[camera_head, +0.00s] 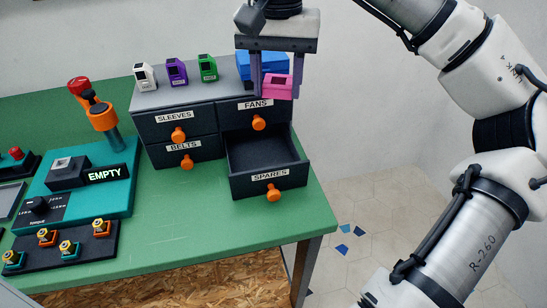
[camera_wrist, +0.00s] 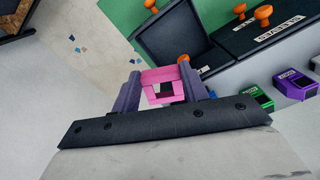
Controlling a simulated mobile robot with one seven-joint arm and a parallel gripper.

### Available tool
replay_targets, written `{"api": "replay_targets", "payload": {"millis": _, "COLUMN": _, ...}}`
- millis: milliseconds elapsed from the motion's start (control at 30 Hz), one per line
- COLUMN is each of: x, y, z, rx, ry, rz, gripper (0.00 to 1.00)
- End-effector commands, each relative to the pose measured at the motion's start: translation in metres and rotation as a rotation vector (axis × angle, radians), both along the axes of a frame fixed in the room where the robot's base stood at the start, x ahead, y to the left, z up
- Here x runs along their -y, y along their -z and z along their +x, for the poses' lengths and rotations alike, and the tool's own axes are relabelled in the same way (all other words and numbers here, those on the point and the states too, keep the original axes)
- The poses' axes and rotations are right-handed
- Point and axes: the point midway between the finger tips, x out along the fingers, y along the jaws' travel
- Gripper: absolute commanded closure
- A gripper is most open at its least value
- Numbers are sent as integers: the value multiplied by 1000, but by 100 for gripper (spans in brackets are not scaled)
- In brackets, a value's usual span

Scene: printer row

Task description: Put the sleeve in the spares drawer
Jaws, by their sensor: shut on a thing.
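My gripper (camera_head: 272,88) is shut on a pink sleeve (camera_head: 277,85), a small block with a square opening. It holds the sleeve in the air in front of the blue item on the cabinet's right end. The wrist view shows the sleeve (camera_wrist: 158,77) between the two fingers. The spares drawer (camera_head: 266,177), at the lower right of the dark cabinet, is pulled open and looks empty inside. In the head view the sleeve appears above and beyond the open drawer. The open drawer also shows in the wrist view (camera_wrist: 172,37).
White, purple and green sleeves (camera_head: 177,72) stand on the cabinet top (camera_head: 222,88). The sleeves, belts and fans drawers are shut. A teal device marked EMPTY (camera_head: 90,190) and an orange-handled lever (camera_head: 103,115) stand left on the green table (camera_head: 190,225). The floor is to the right.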

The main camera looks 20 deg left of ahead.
Motion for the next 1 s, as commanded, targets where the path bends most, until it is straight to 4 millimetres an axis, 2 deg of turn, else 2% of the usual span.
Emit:
{"api": "replay_targets", "payload": {"millis": 100, "x": 1, "y": 34, "z": 0, "rx": -4, "ry": -1, "rz": -2, "gripper": 77}}
{"api": "replay_targets", "payload": {"millis": 400, "x": 1, "y": 109, "z": 0, "rx": -3, "ry": 2, "rz": -1, "gripper": 77}}
{"api": "replay_targets", "payload": {"millis": 500, "x": 0, "y": 124, "z": -1, "rx": -1, "ry": 1, "rz": 1, "gripper": 77}}
{"api": "replay_targets", "payload": {"millis": 733, "x": 0, "y": 140, "z": 0, "rx": -1, "ry": 2, "rz": 1, "gripper": 77}}
{"api": "replay_targets", "payload": {"millis": 1000, "x": 0, "y": 175, "z": 0, "rx": -1, "ry": 3, "rz": 0, "gripper": 77}}
